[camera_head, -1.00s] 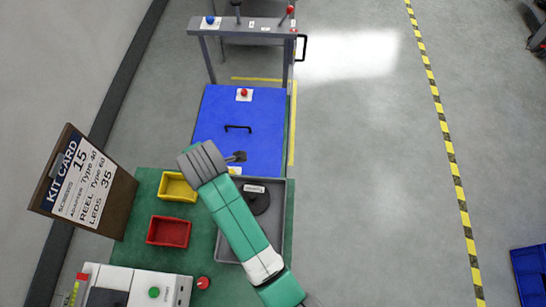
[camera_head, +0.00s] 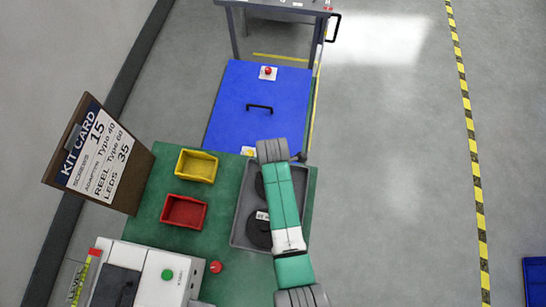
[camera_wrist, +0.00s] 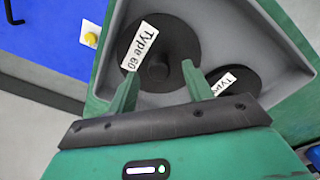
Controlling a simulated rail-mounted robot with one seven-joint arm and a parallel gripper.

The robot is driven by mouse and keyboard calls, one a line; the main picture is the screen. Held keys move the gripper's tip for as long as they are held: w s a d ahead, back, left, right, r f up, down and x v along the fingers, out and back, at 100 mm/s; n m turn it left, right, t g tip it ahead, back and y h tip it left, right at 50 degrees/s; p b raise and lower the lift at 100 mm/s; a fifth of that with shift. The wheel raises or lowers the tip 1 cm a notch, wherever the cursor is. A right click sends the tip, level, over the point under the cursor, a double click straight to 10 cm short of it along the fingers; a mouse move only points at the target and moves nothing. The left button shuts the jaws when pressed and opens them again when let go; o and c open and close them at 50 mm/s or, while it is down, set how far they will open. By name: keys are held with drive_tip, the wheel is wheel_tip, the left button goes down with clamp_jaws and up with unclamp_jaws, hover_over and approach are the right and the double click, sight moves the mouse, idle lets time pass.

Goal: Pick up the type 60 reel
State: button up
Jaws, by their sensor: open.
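The type 60 reel (camera_wrist: 172,40) is a dark disc with a white "Type 60" label and a raised round hub. In the wrist view it lies in the grey tray (camera_wrist: 255,28). My gripper (camera_wrist: 160,73) is open and empty, and its two green fingers appear on either side of the hub. I cannot tell how high the fingertips are above the reel. In the head view my arm covers much of the tray (camera_head: 238,228), and the fingers are hidden.
A yellow bin (camera_head: 196,166) and a red bin (camera_head: 184,211) stand left of the tray on the green bench. A blue panel (camera_head: 285,100) with a black handle lies beyond it. A kit card (camera_head: 97,150) stands at left, and a white machine (camera_head: 140,265) at front left.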

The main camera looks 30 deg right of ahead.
drive_tip(key=shift+f, duration=0.65)
clamp_jaws()
wheel_tip(320, 180, up, 10)
drive_tip(key=p, duration=0.1)
